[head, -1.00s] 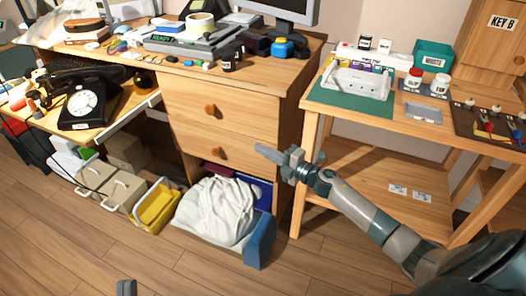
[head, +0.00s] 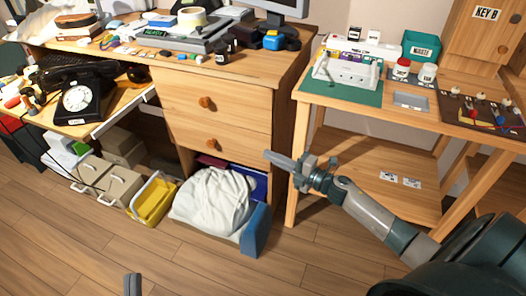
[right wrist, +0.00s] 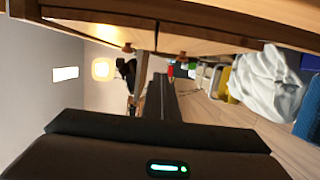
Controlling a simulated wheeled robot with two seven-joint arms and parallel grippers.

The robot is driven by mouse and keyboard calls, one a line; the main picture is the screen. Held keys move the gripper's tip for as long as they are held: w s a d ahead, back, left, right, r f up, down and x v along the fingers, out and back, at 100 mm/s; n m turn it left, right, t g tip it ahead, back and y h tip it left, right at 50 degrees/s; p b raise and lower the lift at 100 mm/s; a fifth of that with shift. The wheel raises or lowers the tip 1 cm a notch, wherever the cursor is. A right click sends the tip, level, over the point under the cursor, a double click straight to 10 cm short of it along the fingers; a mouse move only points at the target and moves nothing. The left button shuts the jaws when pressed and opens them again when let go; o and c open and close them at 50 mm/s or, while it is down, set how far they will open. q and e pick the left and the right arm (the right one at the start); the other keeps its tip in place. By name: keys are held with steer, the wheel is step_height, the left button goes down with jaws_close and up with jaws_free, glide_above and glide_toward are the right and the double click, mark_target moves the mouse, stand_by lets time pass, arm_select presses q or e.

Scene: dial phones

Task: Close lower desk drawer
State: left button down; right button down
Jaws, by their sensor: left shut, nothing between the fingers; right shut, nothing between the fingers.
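The wooden desk has two drawers with round knobs. The lower drawer (head: 235,137) has its knob (head: 211,144) at the middle of its front. Its front looks about flush with the upper drawer (head: 235,97); I cannot tell if a small gap is left. My right gripper (head: 268,154) is shut and empty, its tips by the drawer's lower right corner in the head view; contact cannot be told. In the right wrist view, the gripper (right wrist: 160,82) points along the drawer fronts, and the lower knob (right wrist: 182,55) shows sideways. My left gripper (head: 132,284) only just shows at the bottom edge, shut and empty.
A white bag (head: 213,200) and a blue item (head: 256,229) sit below the drawers. A yellow bin (head: 152,200) stands to their left. A workbench (head: 340,105) stands close on the right. A dial phone (head: 77,98) is at the left. The front floor is clear.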

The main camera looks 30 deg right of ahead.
arm_select(q)
steer(key=shift+w+f+g, duration=0.1)
steer(key=shift+f+g, duration=0.2)
steer(key=shift+f, duration=0.2)
arm_select(e)
steer(key=shift+v, duration=1.15)
arm_select(q)
steer(key=shift+f, duration=0.1)
arm_select(e)
steer(key=shift+a, duration=0.15)
